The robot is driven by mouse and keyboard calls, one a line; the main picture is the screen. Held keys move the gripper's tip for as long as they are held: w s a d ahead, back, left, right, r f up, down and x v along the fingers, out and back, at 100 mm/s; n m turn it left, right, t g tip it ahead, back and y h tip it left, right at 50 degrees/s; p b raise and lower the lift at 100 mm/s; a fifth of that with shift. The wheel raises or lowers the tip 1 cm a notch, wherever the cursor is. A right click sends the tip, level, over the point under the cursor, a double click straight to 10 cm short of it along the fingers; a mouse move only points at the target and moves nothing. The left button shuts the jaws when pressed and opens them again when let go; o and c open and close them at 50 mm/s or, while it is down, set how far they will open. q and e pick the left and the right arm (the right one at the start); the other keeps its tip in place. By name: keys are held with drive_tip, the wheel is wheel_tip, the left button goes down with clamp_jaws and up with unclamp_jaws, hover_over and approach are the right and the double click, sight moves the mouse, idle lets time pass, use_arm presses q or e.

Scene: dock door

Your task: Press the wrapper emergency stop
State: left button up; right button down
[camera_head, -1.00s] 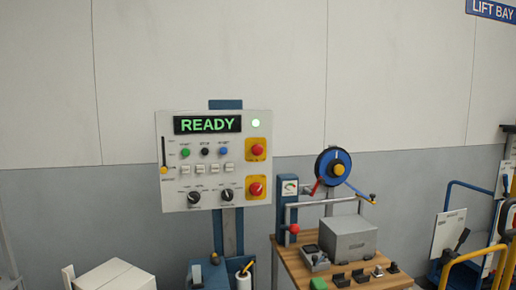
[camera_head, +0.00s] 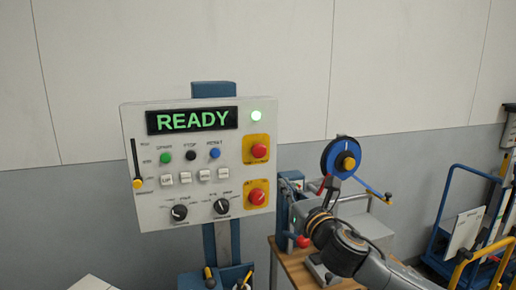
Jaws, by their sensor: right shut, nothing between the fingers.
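A white control panel (camera_head: 150,213) on a blue post shows READY in green. Two red mushroom buttons on yellow plates sit at its right side: an upper one (camera_head: 259,151) and a lower one (camera_head: 257,196). Their labels are too small to read, so I cannot tell which is the wrapper emergency stop. Both buttons are uncovered. My right gripper (camera_head: 328,188) is shut and empty, to the right of the lower button and apart from the panel in the picture. My left gripper is out of view.
A wooden bench (camera_head: 296,266) with a blue reel (camera_head: 334,160) stands behind my right arm, which hides much of it. A blue cart (camera_head: 436,240) stands at far right.

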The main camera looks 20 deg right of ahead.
drive_tip(key=r, duration=0.1)
drive_tip(key=p, duration=0.5)
approach(261, 153)
drive_tip(key=w, duration=0.6)
drive_tip(key=shift+a+r, duration=0.35)
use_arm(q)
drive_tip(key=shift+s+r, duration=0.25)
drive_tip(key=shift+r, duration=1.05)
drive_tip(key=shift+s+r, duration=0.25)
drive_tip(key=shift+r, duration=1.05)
use_arm(e)
drive_tip(key=shift+w, duration=0.5)
